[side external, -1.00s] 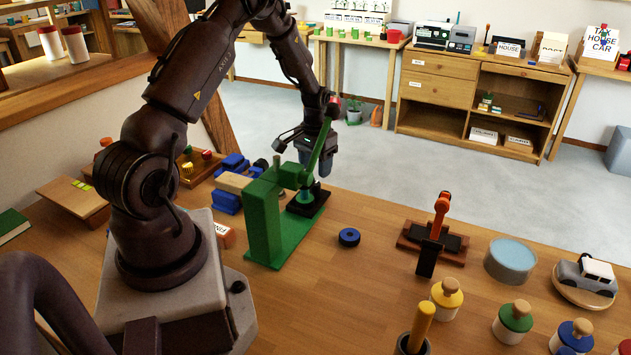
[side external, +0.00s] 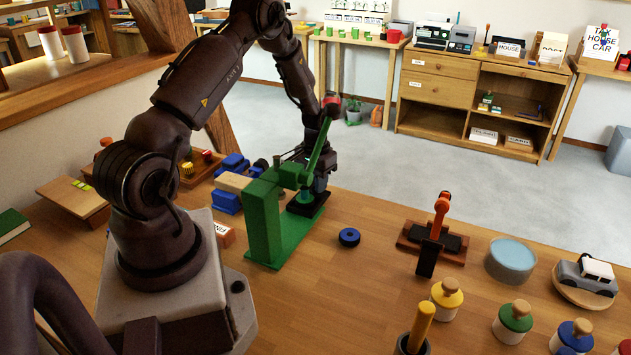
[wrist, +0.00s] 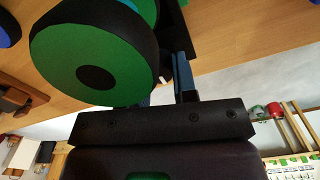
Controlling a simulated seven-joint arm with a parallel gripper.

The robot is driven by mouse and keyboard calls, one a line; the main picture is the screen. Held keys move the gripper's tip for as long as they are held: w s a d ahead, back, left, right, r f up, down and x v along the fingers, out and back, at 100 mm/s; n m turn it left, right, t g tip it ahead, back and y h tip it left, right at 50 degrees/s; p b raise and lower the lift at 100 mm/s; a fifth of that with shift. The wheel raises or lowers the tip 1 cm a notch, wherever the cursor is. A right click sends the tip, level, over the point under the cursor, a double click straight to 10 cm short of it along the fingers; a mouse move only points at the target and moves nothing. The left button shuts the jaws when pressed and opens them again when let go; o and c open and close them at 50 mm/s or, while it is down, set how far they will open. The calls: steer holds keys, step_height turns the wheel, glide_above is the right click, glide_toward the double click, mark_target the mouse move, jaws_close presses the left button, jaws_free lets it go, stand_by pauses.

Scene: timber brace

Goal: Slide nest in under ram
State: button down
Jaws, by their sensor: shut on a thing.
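The green press (side external: 264,222) stands on the table, with its lever raised to a red knob. Its ram (side external: 290,175) hangs from the arm of the frame. The black nest (side external: 301,210) lies low at the far end of the press base, with a green round part (side external: 304,196) on it. My gripper (side external: 320,186) points down at the far side of the nest, behind the lever, and is shut on the nest; the grip itself is mostly hidden. In the wrist view, a large green disc with a black centre (wrist: 70,50) covers much of the view beside my fingers (wrist: 182,72).
An orange-levered device (side external: 437,230) stands further right. Bare table lies between the ring and that device.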

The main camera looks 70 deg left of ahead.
mark_target(301, 189)
steer(key=s+d, duration=0.5)
steer(key=shift+s+d, duration=0.2)
steer(key=shift+s, duration=0.05)
steer(key=c, duration=0.9)
jaws_free()
step_height(301, 189, up, 13)
